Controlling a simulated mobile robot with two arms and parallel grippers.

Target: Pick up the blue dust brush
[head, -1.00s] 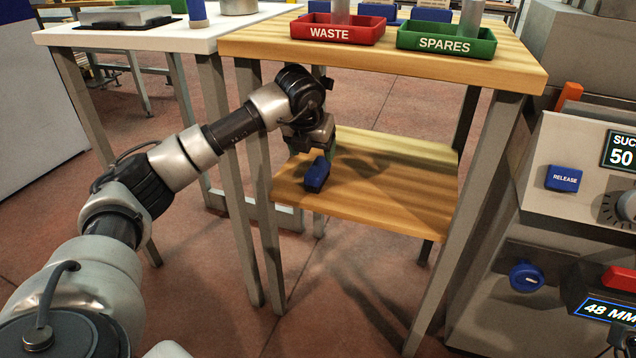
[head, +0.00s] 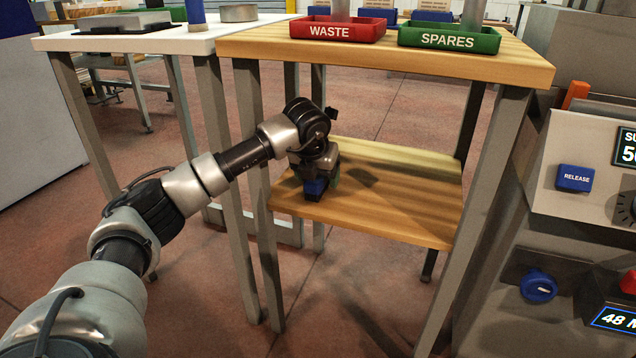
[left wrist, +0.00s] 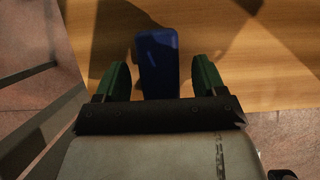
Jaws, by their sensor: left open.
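The blue dust brush (head: 315,188) is on the wooden lower shelf (head: 400,215), near its left front part. In the left wrist view the blue brush (left wrist: 157,62) lies between the two green fingers of my left gripper (left wrist: 162,78), with a gap on each side. My left gripper (head: 318,180) is open and low over the shelf, around the brush, and partly hides it in the head view. The brush's near end is hidden behind the gripper's front edge in the wrist view. My right gripper is not in view.
The wooden tabletop (head: 400,62) above the shelf holds a red WASTE tray (head: 337,32) and a green SPARES tray (head: 448,40). Table legs (head: 262,200) stand close to my left arm. A grey machine (head: 585,215) with buttons is at the right. The shelf's right part is clear.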

